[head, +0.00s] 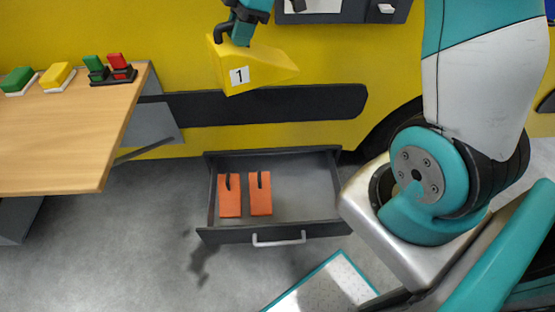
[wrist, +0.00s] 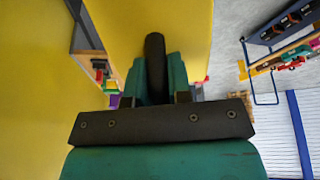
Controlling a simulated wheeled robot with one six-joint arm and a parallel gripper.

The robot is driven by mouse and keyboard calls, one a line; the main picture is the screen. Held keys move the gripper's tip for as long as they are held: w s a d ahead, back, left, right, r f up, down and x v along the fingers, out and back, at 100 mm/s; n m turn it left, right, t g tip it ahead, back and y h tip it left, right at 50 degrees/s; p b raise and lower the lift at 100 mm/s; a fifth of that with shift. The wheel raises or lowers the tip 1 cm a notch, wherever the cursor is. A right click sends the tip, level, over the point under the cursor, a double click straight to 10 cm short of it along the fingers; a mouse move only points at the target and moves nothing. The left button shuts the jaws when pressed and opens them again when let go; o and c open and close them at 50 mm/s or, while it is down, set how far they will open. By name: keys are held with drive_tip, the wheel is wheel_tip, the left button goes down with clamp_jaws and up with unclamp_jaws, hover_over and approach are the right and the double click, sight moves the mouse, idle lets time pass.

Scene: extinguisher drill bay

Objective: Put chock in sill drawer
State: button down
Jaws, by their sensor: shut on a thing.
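The chock (head: 252,68) is a yellow wedge with a black handle and a white label marked 1. My gripper (head: 246,22) is shut on its black handle and holds it in the air in front of the yellow vehicle side. In the wrist view my gripper (wrist: 156,85) has its teal fingers on both sides of the dark handle (wrist: 155,60), with the yellow chock (wrist: 118,25) beyond. The sill drawer (head: 218,236) is pulled open low on the vehicle, below the chock. Two orange pieces with dark straps lie in its left half; its right half is bare.
A wooden table (head: 60,150) on the left bears a green block (head: 17,79), a yellow block (head: 57,75) and green and red pieces (head: 110,68). A teal-edged panel (head: 325,285) lies on the floor in front. A dark sill strip (head: 250,105) runs behind the drawer.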

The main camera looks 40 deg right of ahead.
drive_tip(key=d+f+m+t+h+b, duration=0.1)
drive_tip(key=d+f+m+b, duration=0.5)
drive_tip(key=f, duration=0.5)
drive_tip(key=d+f+m+t+h+b, duration=0.1)
drive_tip(key=d+f+m+b, duration=0.1)
drive_tip(key=d+f+b, duration=0.5)
drive_tip(key=d+f+m+t+h+b, duration=0.1)
drive_tip(key=d+f+m+b, duration=0.2)
drive_tip(key=f+m+b, duration=0.75)
drive_tip(key=s+d+f+m+h+b, duration=0.25)
drive_tip(key=d+f+b, duration=0.45)
drive_tip(key=f, duration=0.6)
drive_tip(key=s+d+f+m+h+b, duration=0.1)
drive_tip(key=s+d+f+b, duration=0.2)
drive_tip(key=d+f+b, duration=0.75)
drive_tip(key=a+f+b, duration=0.3)
drive_tip(key=f+b, duration=0.4)
drive_tip(key=f, duration=1.5)
drive_tip(key=shift+a+f, duration=0.1)
drive_tip(key=shift+f, duration=0.1)
drive_tip(key=c, duration=1.1)
unclamp_jaws()
drive_tip(key=shift+s, duration=0.1)
drive_tip(key=shift+o, duration=0.2)
